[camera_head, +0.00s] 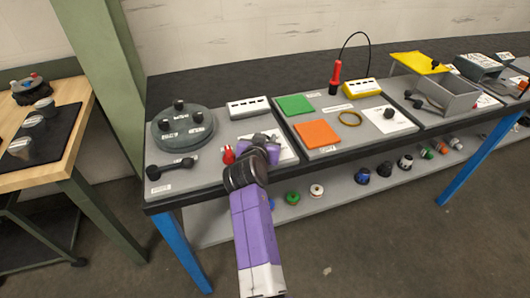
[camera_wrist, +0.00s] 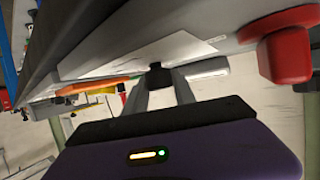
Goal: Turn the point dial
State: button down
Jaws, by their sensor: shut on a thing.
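The point dial is a small black knob (camera_wrist: 155,68) on a white card (camera_wrist: 120,62), seen in the wrist view. My gripper (camera_wrist: 158,80) is shut on this knob, with one grey finger on each side of it. In the head view my gripper (camera_head: 266,145) is over the white card (camera_head: 286,152) on the front left panel, and my wrist and fingers hide the knob. The dial's pointer and markings cannot be read.
A red knob (camera_head: 228,154) stands close left of my gripper. A round grey turntable (camera_head: 184,128) and a dark handle (camera_head: 172,169) lie further left. Green (camera_head: 295,104) and orange (camera_head: 317,133) squares are on the right panel, near another black dial (camera_head: 389,113).

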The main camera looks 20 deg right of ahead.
jog(key=shift+f+m+g+h+b, duration=0.45)
jog(key=shift+m+g+h+b, duration=0.5)
jog(key=shift+b, duration=2.45)
jog(key=shift+r+m+g+h+b, duration=0.3)
jog(key=shift+m+h+b, duration=0.35)
jog(key=shift+b, duration=1.05)
jog(key=c, duration=1)
grip_release()
jog(key=shift+c, duration=0.2)
jog(key=shift+r, duration=0.1)
jog(key=v, duration=0.7)
jog(key=shift+s+a+r, duration=0.1)
jog(key=shift+s+a, duration=0.15)
